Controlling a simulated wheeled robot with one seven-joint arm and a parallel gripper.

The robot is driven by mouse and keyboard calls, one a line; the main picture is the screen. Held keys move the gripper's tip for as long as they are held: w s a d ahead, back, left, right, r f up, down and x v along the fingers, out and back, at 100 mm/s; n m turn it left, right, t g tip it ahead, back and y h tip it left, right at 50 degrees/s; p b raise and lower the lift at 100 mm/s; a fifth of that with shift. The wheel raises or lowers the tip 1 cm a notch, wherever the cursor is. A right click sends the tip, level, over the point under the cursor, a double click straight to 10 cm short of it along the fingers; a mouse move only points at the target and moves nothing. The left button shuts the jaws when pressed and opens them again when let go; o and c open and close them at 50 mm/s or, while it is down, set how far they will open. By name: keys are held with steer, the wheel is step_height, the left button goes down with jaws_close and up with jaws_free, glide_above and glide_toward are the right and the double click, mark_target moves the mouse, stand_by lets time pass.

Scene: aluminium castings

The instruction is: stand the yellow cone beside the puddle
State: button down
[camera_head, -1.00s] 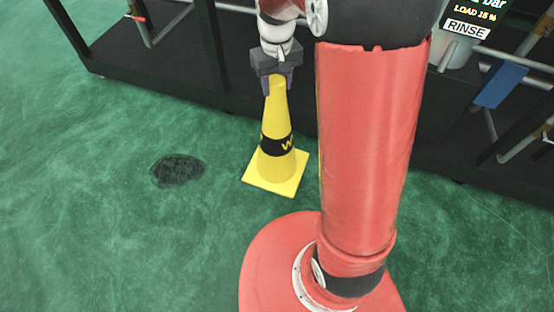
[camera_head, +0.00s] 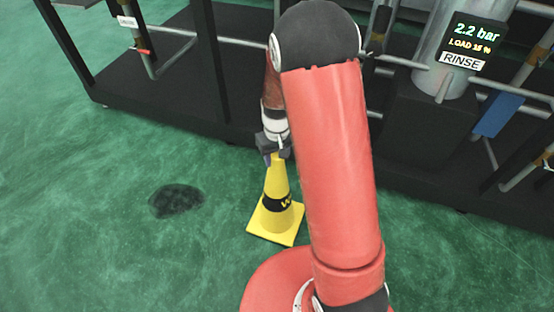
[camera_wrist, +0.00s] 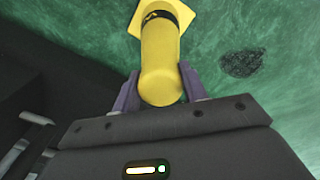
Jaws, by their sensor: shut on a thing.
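The yellow cone (camera_head: 277,185) is upright with its square base down and a black band around its middle. My gripper (camera_head: 274,156) is shut on its tip from above. In the wrist view, the two purple fingers grip either side of the cone (camera_wrist: 160,55), and its base is partly cut off by the top edge. The dark puddle (camera_head: 176,201) lies on the green floor to the left of the cone, with a gap of bare floor between them. The puddle also shows right of the cone in the wrist view (camera_wrist: 242,63). I cannot tell whether the base touches the floor.
A dark equipment skid (camera_head: 165,122) with pipes runs along the back, behind the cone. A grey vessel (camera_head: 448,75) with a display and a RINSE label stands on it at the right. The floor left of and in front of the puddle is clear.

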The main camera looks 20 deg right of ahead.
steer(key=shift+f, duration=0.85)
steer(key=c, duration=0.8)
jaws_free()
steer(key=shift+o, duration=0.2)
